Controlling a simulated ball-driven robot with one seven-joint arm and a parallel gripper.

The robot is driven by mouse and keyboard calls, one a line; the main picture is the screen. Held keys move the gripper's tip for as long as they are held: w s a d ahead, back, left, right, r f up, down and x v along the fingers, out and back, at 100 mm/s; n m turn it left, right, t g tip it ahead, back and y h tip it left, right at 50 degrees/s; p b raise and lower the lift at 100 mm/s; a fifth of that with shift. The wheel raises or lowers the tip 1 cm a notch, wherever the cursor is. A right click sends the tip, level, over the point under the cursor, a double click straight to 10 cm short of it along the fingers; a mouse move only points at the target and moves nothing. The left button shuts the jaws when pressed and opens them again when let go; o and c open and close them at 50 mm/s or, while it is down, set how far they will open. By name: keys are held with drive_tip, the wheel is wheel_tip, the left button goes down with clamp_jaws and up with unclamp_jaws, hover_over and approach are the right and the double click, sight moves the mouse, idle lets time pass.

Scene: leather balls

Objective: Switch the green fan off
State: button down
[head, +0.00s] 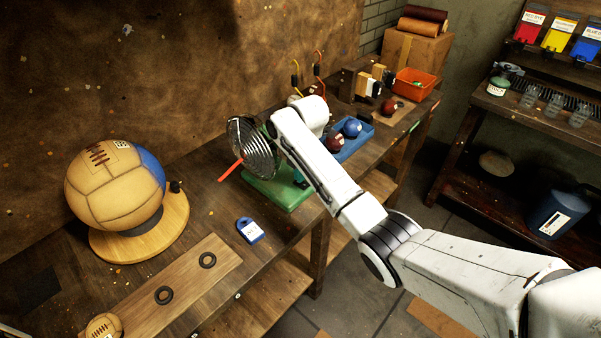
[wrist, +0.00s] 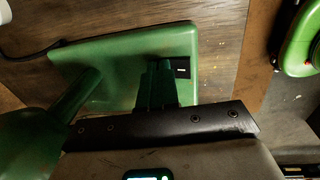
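The green fan has a round metal cage (head: 255,148) and a flat green base (head: 277,192) on the workbench. In the wrist view, the fan's base (wrist: 120,62) lies below my gripper (wrist: 158,64), with the fan's green post at left. A small dark switch with a pale mark (wrist: 182,68) is on the base, just right of my fingertips. My fingers look closed together, with nothing seen between them. I cannot tell whether they touch the base. In the head view, my arm hides most of the gripper and part of the base.
A leather ball (head: 112,188) on a wooden stand is left on the bench. A blue tray (head: 357,142) with balls and an orange bin (head: 415,83) stand beyond the fan. Shelves are at right.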

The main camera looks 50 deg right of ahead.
drive_tip(key=shift+s+f, duration=0.1)
drive_tip(key=shift+s, duration=0.05)
drive_tip(key=shift+s+p, duration=0.7)
drive_tip(key=shift+p, duration=0.35)
drive_tip(key=shift+r, duration=0.2)
